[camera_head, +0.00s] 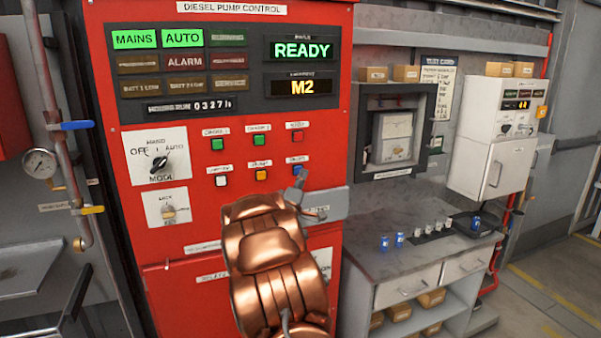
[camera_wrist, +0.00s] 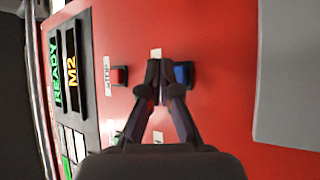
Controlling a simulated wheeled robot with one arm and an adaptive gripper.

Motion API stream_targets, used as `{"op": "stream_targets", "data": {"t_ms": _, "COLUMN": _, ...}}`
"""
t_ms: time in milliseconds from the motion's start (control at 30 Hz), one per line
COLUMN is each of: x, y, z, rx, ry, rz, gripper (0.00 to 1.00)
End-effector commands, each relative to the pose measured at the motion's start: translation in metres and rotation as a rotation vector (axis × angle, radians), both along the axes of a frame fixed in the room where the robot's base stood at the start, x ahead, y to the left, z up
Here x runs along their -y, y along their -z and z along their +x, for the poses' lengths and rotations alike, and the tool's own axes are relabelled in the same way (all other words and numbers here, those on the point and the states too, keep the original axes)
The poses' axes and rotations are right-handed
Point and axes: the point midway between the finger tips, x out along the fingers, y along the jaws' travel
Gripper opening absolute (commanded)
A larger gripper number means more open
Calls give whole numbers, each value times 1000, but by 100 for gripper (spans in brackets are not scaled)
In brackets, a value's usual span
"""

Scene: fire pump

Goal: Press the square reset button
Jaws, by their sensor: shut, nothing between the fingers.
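Six small square buttons sit in two rows on the red panel (camera_head: 150,240). The blue button (camera_wrist: 184,74) also shows in the wrist view, partly covered by my gripper. My gripper (camera_head: 301,178) is shut and empty. In the wrist view its fingertips (camera_wrist: 160,74) lie over the blue button's left edge. I cannot tell whether they touch it or the panel.
The red button (camera_wrist: 120,76) is left of the fingertips in the wrist view. In the head view, a mode knob (camera_head: 159,163) and key switch (camera_head: 168,212) are left. A grey bench (camera_head: 385,262) with small cups stands right. Floor is free at far right.

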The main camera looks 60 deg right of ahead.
Motion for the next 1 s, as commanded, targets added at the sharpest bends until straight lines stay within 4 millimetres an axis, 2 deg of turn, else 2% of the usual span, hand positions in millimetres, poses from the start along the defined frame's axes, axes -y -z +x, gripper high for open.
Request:
{"op": "stream_targets", "data": {"t_ms": 267, "x": -3, "y": 0, "z": -4, "rx": 0, "ry": 0, "rz": -1, "gripper": 0}}
{"op": "stream_targets", "data": {"t_ms": 800, "x": -26, "y": 1, "z": -39, "rx": 0, "ry": 1, "rz": 1, "gripper": 0}}
{"op": "stream_targets", "data": {"t_ms": 1000, "x": -28, "y": 1, "z": -42, "rx": -1, "ry": 1, "rz": 2, "gripper": 0}}
